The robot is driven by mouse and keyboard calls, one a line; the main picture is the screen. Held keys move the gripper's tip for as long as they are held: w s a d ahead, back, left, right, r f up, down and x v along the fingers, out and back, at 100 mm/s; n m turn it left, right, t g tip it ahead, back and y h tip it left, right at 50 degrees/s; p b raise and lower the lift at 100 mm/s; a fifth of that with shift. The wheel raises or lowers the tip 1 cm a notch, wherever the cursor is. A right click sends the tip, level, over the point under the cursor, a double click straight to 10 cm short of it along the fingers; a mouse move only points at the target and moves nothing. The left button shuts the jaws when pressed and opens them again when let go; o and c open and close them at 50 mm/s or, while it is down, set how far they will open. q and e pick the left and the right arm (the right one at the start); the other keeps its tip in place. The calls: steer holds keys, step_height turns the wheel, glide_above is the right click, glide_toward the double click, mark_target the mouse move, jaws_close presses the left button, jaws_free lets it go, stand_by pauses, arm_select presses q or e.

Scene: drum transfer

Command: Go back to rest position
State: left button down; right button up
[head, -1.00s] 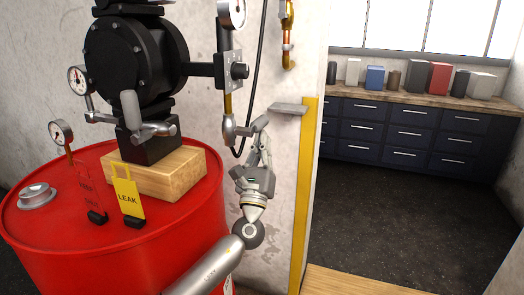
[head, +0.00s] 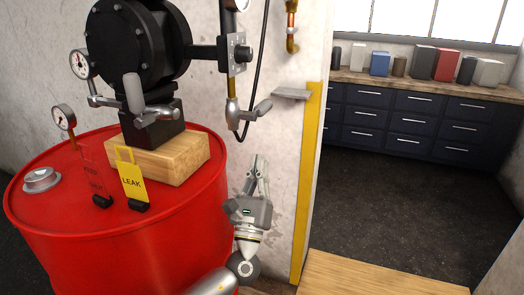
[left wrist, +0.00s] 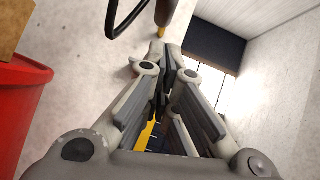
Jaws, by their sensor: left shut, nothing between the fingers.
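My left gripper (head: 260,165) is beside the right side of the red drum (head: 140,240), in front of the pale wall. Its fingers point up, and it is shut and empty. The left wrist view also shows its fingers (left wrist: 170,55) together with nothing between them. The nozzle (head: 233,115) with its lever hangs on the pump above and left of the fingertips, apart from them. The small grey shelf (head: 292,94) is above and right of the gripper. My right gripper is not in view.
On the drum stand a black pump (head: 130,45) on a wooden block (head: 160,157), a yellow LEAK tag (head: 131,182), a red tag (head: 97,182) and a metal cap (head: 41,180). A yellow wall-edge strip (head: 307,190) is at right. Dark floor (head: 400,200) is open before the cabinets (head: 400,120).

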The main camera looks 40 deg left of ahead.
arm_select(q)
steer(key=s+a+f+n+g+h, duration=0.1)
steer(key=s+f+n+g, duration=0.55)
steer(key=f+n, duration=0.45)
steer(key=s+f+n+g, duration=0.5)
steer(key=f+n+g, duration=0.3)
steer(key=f, duration=0.4)
steer(key=s+d+f+n+g+h, duration=0.3)
steer(key=s+d+f+n+h, duration=0.15)
steer(key=s+d, duration=0.35)
steer(key=s+d+f+n+g+h, duration=0.25)
steer(key=s+d+f+h, duration=0.25)
steer(key=s+d, duration=0.25)
step_height(320, 180, down, 25)
steer(key=s+g+p, duration=0.1)
steer(key=s+p, duration=0.1)
steer(key=s, duration=0.1)
steer(key=s+a+f+g+p, duration=0.1)
steer(key=s+a+f+p, duration=0.1)
steer(key=s+f, duration=1.1)
steer(key=s+a, duration=0.1)
steer(key=s, duration=0.1)
steer(key=shift+s+f, duration=0.2)
steer(key=shift+s, duration=0.2)
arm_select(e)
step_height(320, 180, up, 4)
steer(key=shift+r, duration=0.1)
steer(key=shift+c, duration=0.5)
